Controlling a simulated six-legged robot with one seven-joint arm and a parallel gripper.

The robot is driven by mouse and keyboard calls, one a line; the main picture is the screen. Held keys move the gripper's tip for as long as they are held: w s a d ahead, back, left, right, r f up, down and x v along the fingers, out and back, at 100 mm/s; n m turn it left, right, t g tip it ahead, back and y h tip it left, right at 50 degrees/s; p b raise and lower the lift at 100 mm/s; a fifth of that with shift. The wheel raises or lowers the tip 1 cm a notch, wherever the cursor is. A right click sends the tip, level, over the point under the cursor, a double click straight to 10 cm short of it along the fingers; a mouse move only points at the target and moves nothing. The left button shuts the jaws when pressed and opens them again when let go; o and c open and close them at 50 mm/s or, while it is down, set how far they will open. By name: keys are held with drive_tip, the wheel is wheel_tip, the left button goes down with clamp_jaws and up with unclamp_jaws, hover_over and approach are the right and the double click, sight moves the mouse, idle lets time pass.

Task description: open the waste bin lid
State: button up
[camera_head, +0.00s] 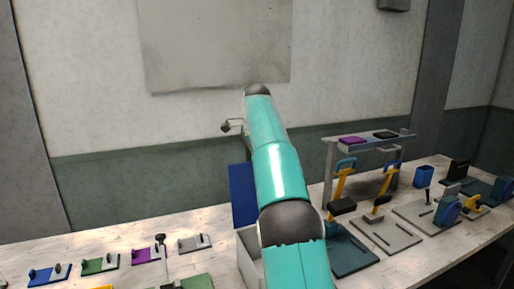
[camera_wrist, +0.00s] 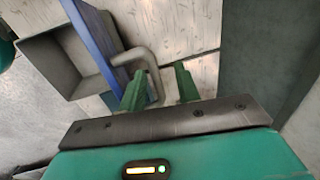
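The waste bin is a grey open-topped box (camera_head: 248,248) on the bench, partly hidden by my arm. Its blue lid (camera_head: 241,192) stands raised, roughly upright, above the box. In the wrist view the bin (camera_wrist: 52,72) shows its empty-looking inside, and the lid (camera_wrist: 92,42) is seen nearly edge-on. A bent grey handle (camera_wrist: 146,58) sticks out from the lid. My gripper (camera_wrist: 160,86) has two green fingers spread apart, with the handle's bar between them, nearer the left finger. I cannot tell whether they touch. The head view hides my fingers behind my arm.
Small coloured fixtures (camera_head: 100,263) stand on the bench at left. At right are stations with yellow-orange levers (camera_head: 343,180) and a grey rack (camera_head: 365,143). Behind is a wall with a grey panel (camera_head: 215,45). The air above the bench's left side is clear.

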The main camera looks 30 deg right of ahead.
drive_tip(key=shift+w+v, duration=0.25)
drive_tip(key=shift+v, duration=0.9)
drive_tip(key=s+a+r, duration=0.4)
drive_tip(key=s+r, duration=0.6)
drive_tip(key=s, duration=0.3)
drive_tip(key=shift+s, duration=0.15)
